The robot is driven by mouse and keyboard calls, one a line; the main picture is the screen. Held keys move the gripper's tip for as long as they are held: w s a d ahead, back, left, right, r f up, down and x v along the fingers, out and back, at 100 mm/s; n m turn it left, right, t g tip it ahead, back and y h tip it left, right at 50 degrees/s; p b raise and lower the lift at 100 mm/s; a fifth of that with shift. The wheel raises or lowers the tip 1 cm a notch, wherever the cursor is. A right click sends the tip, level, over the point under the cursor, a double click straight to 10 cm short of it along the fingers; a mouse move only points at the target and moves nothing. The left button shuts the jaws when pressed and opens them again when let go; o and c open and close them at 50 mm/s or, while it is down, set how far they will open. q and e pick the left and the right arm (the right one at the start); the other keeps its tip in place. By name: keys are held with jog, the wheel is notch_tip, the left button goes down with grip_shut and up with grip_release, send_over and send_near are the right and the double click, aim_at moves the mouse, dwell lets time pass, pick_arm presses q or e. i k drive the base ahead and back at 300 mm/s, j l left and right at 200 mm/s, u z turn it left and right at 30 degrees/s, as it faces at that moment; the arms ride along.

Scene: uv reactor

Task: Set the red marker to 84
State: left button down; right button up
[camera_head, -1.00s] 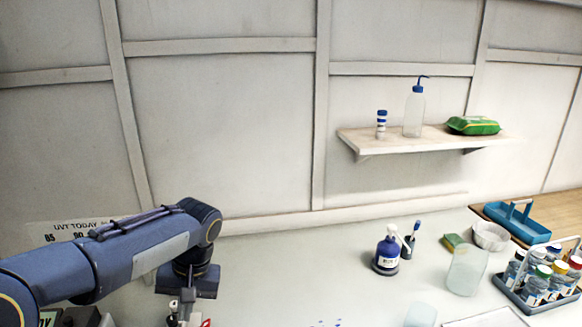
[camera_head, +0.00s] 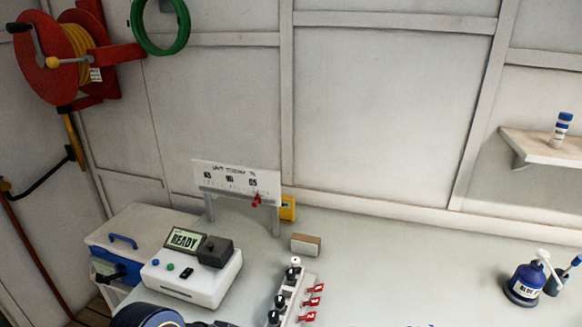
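A white scale board (camera_head: 225,178) headed "UVT TODAY %" stands on two grey legs at the back of the worktop. It carries a row of large numbers above small ticks; they look like 85, 90 and 95 but are too small to read surely. The red marker (camera_head: 256,200) sits on the grey rail along the board's lower edge, near its right end, below the rightmost number. Its exact reading cannot be told. Only a dark blue part of my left arm shows at the bottom edge; my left gripper is out of frame. My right gripper is not in view.
A white device (camera_head: 193,275) reading "READY" stands left in front of the board. A strip of black knobs with red tags (camera_head: 290,295) lies to its right. A small block (camera_head: 306,244) and a yellow item (camera_head: 288,208) are nearby. The worktop's middle is clear.

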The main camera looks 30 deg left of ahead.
aim_at(255, 204)
jog(key=u, duration=1.35)
